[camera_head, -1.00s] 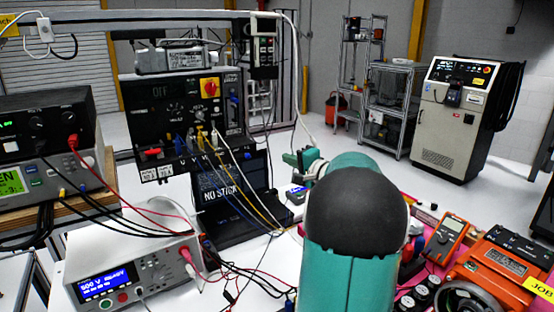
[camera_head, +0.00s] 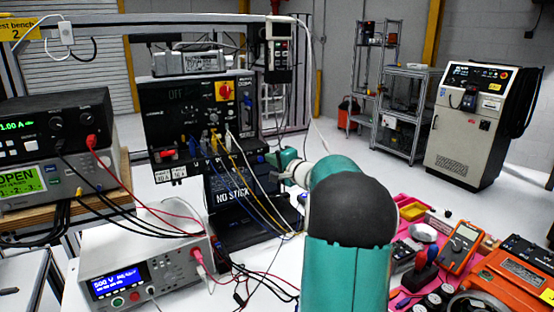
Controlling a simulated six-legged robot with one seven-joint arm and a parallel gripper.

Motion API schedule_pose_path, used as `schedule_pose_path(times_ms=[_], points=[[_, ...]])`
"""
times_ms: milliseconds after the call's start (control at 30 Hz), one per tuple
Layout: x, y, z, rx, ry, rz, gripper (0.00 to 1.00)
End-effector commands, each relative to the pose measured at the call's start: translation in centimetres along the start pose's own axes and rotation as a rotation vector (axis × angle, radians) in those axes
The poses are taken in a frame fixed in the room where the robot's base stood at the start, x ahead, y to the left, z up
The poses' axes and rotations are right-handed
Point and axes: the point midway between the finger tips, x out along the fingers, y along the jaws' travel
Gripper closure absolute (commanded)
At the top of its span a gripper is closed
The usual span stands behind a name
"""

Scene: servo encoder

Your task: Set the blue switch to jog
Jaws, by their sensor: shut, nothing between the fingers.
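The black control panel (camera_head: 160,100) hangs on the bench frame, with a red knob on a yellow plate (camera_head: 224,91) at its upper right. A small blue part, seemingly the blue switch (camera_head: 247,102), is on the panel's right-hand column. Its setting and lettering are too small to read. My gripper (camera_head: 270,158) is at the end of my teal arm, just below and right of the panel's lower right corner. It looks shut and empty, below the blue part. Whether it touches the panel or a cable cannot be told.
Blue, yellow and white cables (camera_head: 237,165) hang from the panel's lower edge near my gripper. A black laptop (camera_head: 232,203) stands below. A handheld unit (camera_head: 279,52) hangs above right. Instruments crowd the left; a multimeter (camera_head: 462,243) and tools lie right.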

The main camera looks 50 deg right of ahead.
Motion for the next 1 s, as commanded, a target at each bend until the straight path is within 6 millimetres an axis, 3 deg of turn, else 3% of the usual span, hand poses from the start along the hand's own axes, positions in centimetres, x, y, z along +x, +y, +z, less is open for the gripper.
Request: schedule_pose_path(times_ms=[233,467,833,1000], points=[[0.1,0.0,0.3,0.001,-0.001,0.000,1.00],[0.5,-0.5,3.0,0.001,-0.003,0.000,1.00],[0.5,-0.4,2.9,0.001,-0.003,0.000,1.00],[0.3,-0.5,1.9,0.001,-0.002,0.000,1.00]])
